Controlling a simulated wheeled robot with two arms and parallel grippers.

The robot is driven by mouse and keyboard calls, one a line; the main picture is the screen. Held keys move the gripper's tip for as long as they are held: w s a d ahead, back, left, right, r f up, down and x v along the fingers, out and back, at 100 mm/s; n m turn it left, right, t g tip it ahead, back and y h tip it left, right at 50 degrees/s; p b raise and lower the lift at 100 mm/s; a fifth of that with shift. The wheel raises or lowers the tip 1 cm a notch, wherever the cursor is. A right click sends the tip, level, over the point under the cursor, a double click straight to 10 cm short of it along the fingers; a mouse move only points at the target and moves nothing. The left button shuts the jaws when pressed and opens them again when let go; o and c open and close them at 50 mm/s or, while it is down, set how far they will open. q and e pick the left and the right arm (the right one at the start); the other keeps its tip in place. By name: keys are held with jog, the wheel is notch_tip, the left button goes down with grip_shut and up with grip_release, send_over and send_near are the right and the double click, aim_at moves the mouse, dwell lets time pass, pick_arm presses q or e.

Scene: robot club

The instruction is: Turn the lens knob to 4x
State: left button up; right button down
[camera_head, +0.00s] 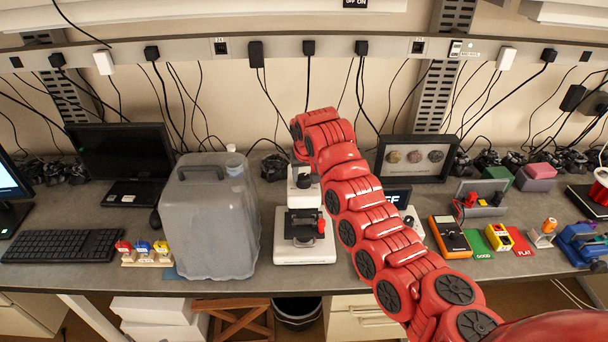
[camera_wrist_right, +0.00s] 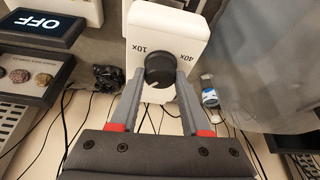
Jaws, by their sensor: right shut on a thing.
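The white microscope (camera_head: 304,250) stands on the bench in the head view, left of my right arm. In the right wrist view its white head (camera_wrist_right: 165,35) shows from above, with upside-down 10x and 40x labels. No 4x label is visible. The round black lens knob (camera_wrist_right: 165,70) has a short white mark, which points to the lower left in that picture. My right gripper (camera_wrist_right: 158,80) is shut on the knob, with one grey finger on each side. In the head view my right arm hides most of the grip. My left gripper is not in view.
A small OFF display (camera_head: 398,194) and an orange multimeter (camera_head: 450,238) are to the right. Cables hang along the wall.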

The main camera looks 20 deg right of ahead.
jog(key=shift+w+f+n+b, duration=0.1)
jog(key=shift+n+b, duration=0.4)
jog(key=shift+b, duration=0.4)
jog(key=n+y+b, duration=0.1)
jog(key=n+b, duration=0.1)
jog(key=shift+d+b, duration=0.15)
jog(key=shift+b, duration=0.2)
jog(key=shift+n+y+b, duration=0.4)
jog(key=shift+n+b, duration=0.5)
jog(key=shift+n, duration=0.2)
jog(key=shift+r+n+y+b, duration=0.2)
jog(key=shift+n+y+b, duration=0.35)
jog(key=shift+n, duration=0.55)
jog(key=shift+c, duration=1.9)
grip_release()
